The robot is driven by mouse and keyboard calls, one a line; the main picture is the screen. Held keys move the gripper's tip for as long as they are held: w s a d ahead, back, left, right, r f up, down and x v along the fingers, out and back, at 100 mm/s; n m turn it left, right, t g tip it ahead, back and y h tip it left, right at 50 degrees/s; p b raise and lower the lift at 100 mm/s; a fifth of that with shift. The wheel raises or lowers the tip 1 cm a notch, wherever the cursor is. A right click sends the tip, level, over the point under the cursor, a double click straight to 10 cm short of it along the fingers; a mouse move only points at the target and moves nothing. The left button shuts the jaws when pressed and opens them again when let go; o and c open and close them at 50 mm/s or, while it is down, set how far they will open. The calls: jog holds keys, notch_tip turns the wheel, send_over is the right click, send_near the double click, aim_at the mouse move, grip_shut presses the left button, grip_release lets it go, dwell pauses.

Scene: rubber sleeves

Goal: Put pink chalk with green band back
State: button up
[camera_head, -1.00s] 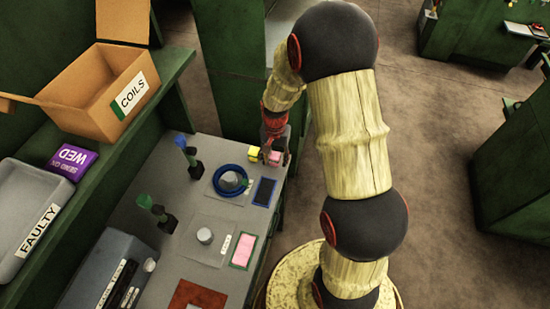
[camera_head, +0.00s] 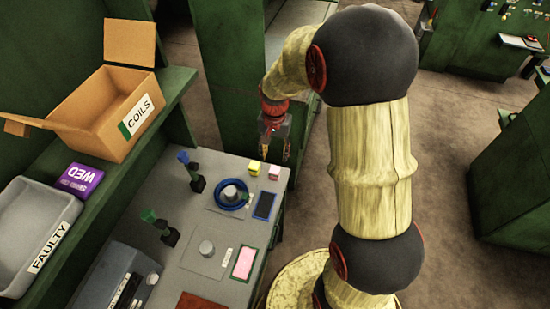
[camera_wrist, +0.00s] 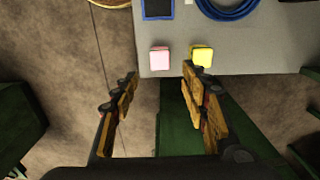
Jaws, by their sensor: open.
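A small pink block (camera_head: 274,172) stands at the far right corner of the grey table, beside a yellow block (camera_head: 254,168). Both also show in the wrist view, pink (camera_wrist: 160,58) on the left and yellow (camera_wrist: 202,56) on the right, near the table edge. No green band can be made out on the pink block. My gripper (camera_head: 281,153) is open and empty, beyond the table's far edge. In the wrist view its spread fingers (camera_wrist: 158,88) are over the floor and a green surface, apart from both blocks.
A blue ring (camera_head: 230,193) surrounds a grey cylinder on the table. A dark blue-edged pad (camera_head: 264,206) and a pink green-edged pad (camera_head: 244,263) lie along the right side. A COILS box (camera_head: 108,115) and FAULTY tray (camera_head: 30,235) are on the left shelf.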

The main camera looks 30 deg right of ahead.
jog(key=s+a+r+n+t, duration=0.2)
jog(key=s+a+r, duration=0.15)
jog(key=r, duration=0.45)
jog(key=s+a+r+n+t, duration=0.1)
jog(key=s+a+r+n, duration=0.3)
jog(key=r, duration=0.5)
jog(key=s+a+r+n+t, duration=0.1)
jog(key=s+r, duration=0.2)
jog(key=s, duration=0.3)
jog(key=s+a+r+n+t, duration=0.1)
jog(key=s+r+n, duration=0.1)
jog(key=s, duration=0.5)
jog(key=shift+a+r+t, duration=0.3)
jog(key=shift+r, duration=0.25)
